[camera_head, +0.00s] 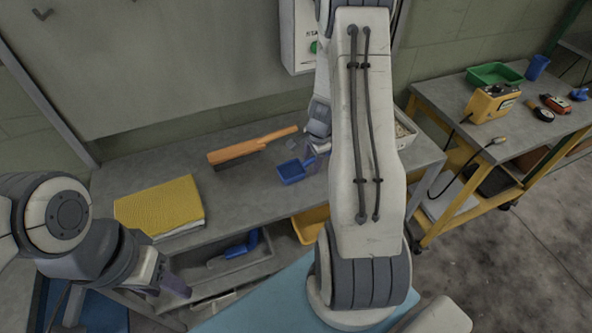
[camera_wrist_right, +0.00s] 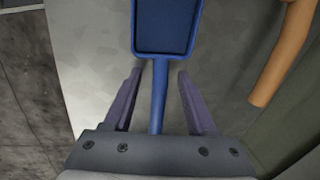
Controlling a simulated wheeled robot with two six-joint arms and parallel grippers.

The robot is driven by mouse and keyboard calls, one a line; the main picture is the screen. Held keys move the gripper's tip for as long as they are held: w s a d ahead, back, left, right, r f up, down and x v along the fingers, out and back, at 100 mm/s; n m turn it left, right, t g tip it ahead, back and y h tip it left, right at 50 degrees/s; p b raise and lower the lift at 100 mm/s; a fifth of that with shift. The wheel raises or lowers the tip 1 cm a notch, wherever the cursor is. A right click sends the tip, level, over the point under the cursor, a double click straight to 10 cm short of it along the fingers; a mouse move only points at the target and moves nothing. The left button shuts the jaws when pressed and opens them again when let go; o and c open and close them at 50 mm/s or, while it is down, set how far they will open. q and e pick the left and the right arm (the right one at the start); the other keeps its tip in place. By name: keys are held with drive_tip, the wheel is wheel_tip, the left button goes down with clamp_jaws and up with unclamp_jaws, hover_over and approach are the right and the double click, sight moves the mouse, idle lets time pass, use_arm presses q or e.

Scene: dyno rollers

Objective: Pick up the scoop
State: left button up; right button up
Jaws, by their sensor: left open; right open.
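The blue scoop (camera_head: 291,171) lies on the grey bench near my right gripper (camera_head: 312,155). In the right wrist view the scoop's pan (camera_wrist_right: 166,27) is ahead of the fingertips. Its handle runs back between the two spread fingers of my right gripper (camera_wrist_right: 159,75), with gaps on both sides. The handle's end is hidden behind the gripper body. My right arm covers part of the bench in the head view. My left gripper (camera_head: 174,286) is open and empty, low at the left in front of the bench.
An orange brush (camera_head: 236,153) lies left of the scoop; its handle (camera_wrist_right: 283,60) shows in the wrist view. A yellow folded cloth (camera_head: 160,205) lies further left. A lower shelf holds a grey tray (camera_head: 215,285) with a blue tool. A yellow-framed cart (camera_head: 455,100) stands right.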

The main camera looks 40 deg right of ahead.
sight(312, 158)
clamp_jaws()
drive_tip(key=shift+r, duration=0.1)
drive_tip(key=shift+r+p, duration=0.3)
drive_tip(key=shift+r, duration=0.2)
wheel_tip(312, 158, up, 3)
drive_tip(key=shift+f+p, duration=0.2)
drive_tip(key=shift+p, duration=0.25)
drive_tip(key=s+d+r+b, duration=0.2)
drive_tip(key=s+d+r, duration=0.5)
drive_tip(key=s, duration=0.1)
drive_tip(key=shift+s+d+r, duration=0.15)
drive_tip(key=shift+s+d, duration=0.15)
drive_tip(key=shift+s, duration=0.1)
drive_tip(key=c, duration=0.9)
unclamp_jaws()
clamp_jaws()
